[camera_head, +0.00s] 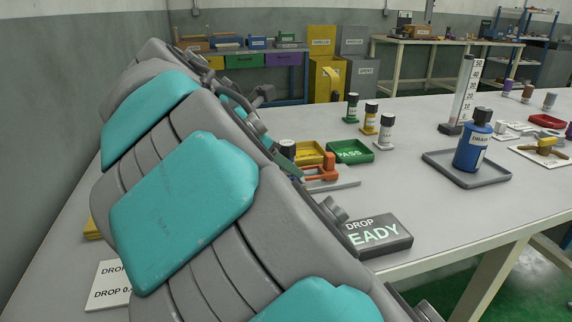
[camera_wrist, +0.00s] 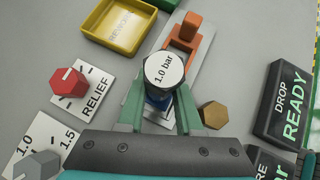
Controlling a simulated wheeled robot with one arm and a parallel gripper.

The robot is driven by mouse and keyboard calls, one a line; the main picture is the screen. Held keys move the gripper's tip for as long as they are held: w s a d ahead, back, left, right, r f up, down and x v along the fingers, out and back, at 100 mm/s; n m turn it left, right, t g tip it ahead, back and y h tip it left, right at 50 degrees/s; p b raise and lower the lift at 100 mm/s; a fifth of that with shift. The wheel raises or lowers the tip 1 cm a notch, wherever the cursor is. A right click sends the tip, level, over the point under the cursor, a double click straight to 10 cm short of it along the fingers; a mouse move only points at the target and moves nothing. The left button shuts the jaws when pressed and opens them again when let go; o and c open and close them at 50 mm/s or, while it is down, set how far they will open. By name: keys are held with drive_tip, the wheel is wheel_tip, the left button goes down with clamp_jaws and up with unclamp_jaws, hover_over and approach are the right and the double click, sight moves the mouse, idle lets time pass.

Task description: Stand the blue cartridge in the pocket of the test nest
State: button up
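The blue cartridge (camera_wrist: 158,103) shows in the wrist view as a black cap with a white "1.0 bar" top and a little blue body under it. My gripper (camera_wrist: 161,104) has its two green fingers on either side of the body and appears shut on it. In the head view the black cap (camera_head: 287,147) shows beside my arm, which hides most of the cartridge. The test nest appears to be the grey plate (camera_wrist: 203,48) with the orange clamp (camera_wrist: 184,38), just beyond the cartridge. Its pocket is hidden, and I cannot tell whether the cartridge is in it.
The yellow rework tray (camera_wrist: 118,24) and green pass tray (camera_head: 350,151) lie behind. A red relief knob (camera_wrist: 70,83) is left, a brass hex piece (camera_wrist: 214,115) and the "DROP READY" box (camera_wrist: 285,103) right. Several capped cartridges stand farther back. A blue bottle (camera_head: 470,150) stands in a grey tray.

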drive_tip(key=o, duration=0.5)
drive_tip(key=shift+c, duration=0.2)
drive_tip(key=shift+r, duration=0.1)
